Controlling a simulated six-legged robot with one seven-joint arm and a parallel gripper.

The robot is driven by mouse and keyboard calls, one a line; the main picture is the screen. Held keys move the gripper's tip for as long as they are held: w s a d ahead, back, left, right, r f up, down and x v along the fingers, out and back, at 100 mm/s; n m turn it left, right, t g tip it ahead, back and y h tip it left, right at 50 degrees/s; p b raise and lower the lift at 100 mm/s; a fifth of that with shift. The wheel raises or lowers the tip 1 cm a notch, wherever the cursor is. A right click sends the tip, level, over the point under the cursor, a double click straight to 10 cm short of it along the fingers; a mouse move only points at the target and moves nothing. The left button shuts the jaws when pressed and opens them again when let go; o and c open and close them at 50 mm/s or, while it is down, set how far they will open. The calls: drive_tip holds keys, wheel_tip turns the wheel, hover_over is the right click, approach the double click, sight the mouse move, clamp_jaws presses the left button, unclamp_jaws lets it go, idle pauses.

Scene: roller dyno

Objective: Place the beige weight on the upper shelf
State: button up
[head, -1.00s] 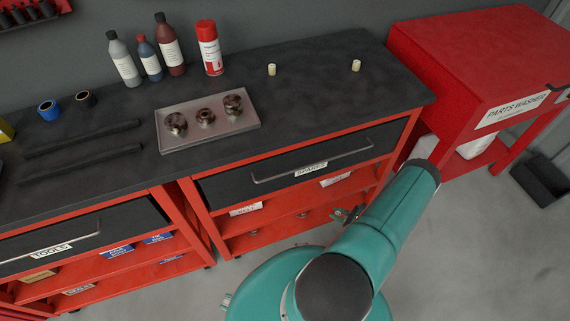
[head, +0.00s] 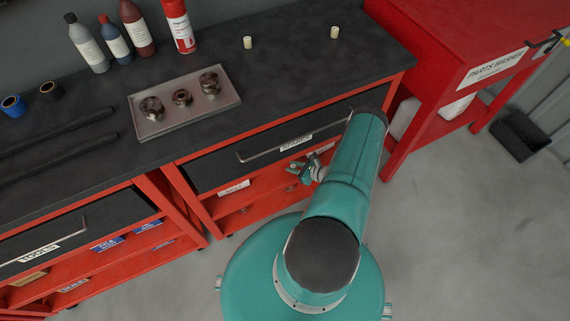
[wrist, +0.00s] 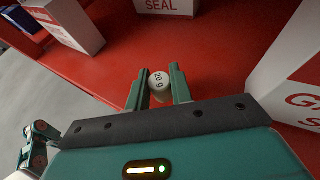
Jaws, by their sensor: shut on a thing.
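The beige weight (wrist: 159,83), marked 20 g, sits between the two teal fingers of my gripper (wrist: 161,88) in the wrist view. The gripper is shut on it. A red shelf surface (wrist: 115,62) lies below and beyond the weight, between white boxes. I cannot tell whether the weight touches this surface. In the head view the red cabinet's upper shelf (head: 222,206) is under the drawer marked SPARES (head: 275,148), partly hidden by my teal arm. The weight cannot be made out there.
A white box marked SEAL (wrist: 165,6) stands beyond the weight. Another white box (wrist: 295,75) is close on the right and one (wrist: 65,22) at upper left. On the black bench (head: 300,75) are a grey tray (head: 150,128) with metal parts, bottles and two small cream cylinders (head: 247,42).

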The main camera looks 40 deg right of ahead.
sight(285, 165)
drive_tip(key=w, duration=0.1)
drive_tip(key=w+a, duration=0.1)
drive_tip(key=w, duration=0.1)
drive_tip(key=shift+w, duration=0.2)
drive_tip(key=shift+w+f, duration=0.3)
drive_tip(key=shift+f, duration=0.45)
drive_tip(key=shift+a+f, duration=0.1)
drive_tip(key=o, duration=0.9)
drive_tip(key=shift+o, duration=0.2)
drive_tip(key=shift+r, duration=0.2)
drive_tip(key=v, duration=1.2)
drive_tip(key=shift+s+f, duration=0.1)
drive_tip(key=shift+f, duration=0.05)
